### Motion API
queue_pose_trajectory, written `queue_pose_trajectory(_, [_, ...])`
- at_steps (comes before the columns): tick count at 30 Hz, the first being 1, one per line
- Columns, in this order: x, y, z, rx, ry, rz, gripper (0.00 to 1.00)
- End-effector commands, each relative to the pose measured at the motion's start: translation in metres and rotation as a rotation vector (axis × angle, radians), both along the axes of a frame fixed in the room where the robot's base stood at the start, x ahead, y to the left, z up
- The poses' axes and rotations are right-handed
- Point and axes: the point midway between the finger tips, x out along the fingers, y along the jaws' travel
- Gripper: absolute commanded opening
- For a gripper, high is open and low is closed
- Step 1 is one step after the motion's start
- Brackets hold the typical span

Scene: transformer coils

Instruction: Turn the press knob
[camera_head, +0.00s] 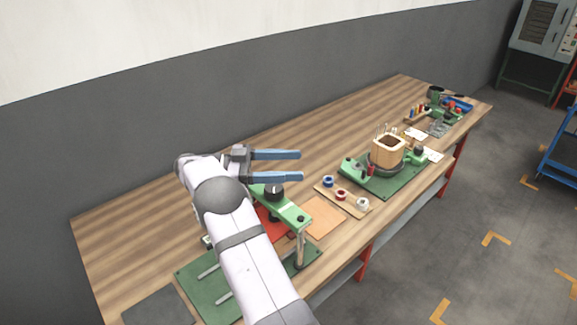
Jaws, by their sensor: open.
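A green press (290,210) stands on a green base plate at the near left part of the bench. A black knob (273,191) sits on top of its crossbar. My gripper (301,165) is open, with its two blue fingers apart and pointing right. It appears above and just behind the knob in the picture, with nothing between the fingers. No contact with the knob shows. My arm hides the left part of the press.
The wooden bench (330,130) runs to the back right. A tray (345,199) with coloured spools lies right of the press. Small tools and a blue bin (458,103) are at the far end. The bench's back strip is clear.

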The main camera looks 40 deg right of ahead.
Motion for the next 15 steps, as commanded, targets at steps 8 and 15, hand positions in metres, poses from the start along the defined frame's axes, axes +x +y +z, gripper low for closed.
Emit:
queue_pose_trajectory(8, [0.000,0.000,0.028,0.000,0.000,0.000,0.59])
queue_pose_trajectory(15, [0.000,0.000,0.030,0.000,0.000,0.000,0.59])
